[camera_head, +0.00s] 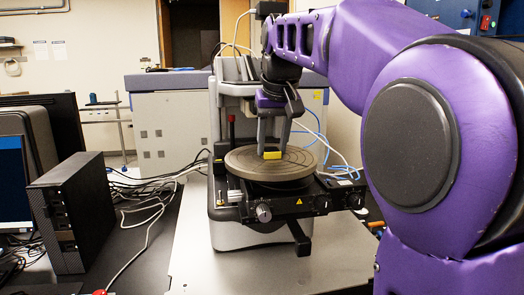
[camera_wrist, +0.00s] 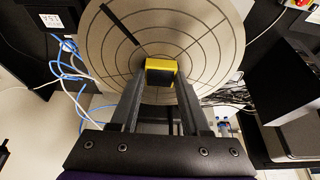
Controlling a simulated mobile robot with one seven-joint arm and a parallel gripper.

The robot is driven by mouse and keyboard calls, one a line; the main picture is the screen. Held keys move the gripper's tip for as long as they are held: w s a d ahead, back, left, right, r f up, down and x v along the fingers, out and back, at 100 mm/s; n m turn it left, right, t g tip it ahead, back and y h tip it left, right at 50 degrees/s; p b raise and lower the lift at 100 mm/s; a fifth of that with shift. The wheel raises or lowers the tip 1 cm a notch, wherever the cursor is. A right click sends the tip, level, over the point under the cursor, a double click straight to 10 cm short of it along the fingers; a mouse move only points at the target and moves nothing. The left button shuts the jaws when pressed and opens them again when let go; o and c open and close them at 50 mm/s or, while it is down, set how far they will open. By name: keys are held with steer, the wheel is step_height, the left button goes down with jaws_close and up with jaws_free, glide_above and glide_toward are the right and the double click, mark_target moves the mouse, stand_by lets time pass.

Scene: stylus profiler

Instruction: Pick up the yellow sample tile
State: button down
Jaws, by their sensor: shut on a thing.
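The yellow sample tile (camera_head: 272,155) is at the round stage (camera_head: 243,166) of the profiler, near the stage's middle. My gripper (camera_head: 272,150) reaches down from above, with its two fingers on either side of the tile. In the wrist view the tile (camera_wrist: 161,70) sits between the fingertips (camera_wrist: 160,78), its yellow top and side showing and a dark face towards the camera. The gripper is shut on the tile. I cannot tell whether the tile touches the stage or is slightly above it. The stage (camera_wrist: 205,50) shows ring lines and a dark radial slot behind the tile.
The profiler's grey column (camera_head: 216,120) stands behind the stage, with black knobs and a lever (camera_head: 299,238) in front. Blue and white cables run at the right. A black computer tower (camera_head: 72,212) stands at left. The light bench plate (camera_head: 200,265) is clear in front.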

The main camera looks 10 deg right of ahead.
mark_target(272, 151)
step_height(272, 151, up, 10)
stand_by(0.7)
steer(key=c, duration=1)
jaws_free()
jaws_close()
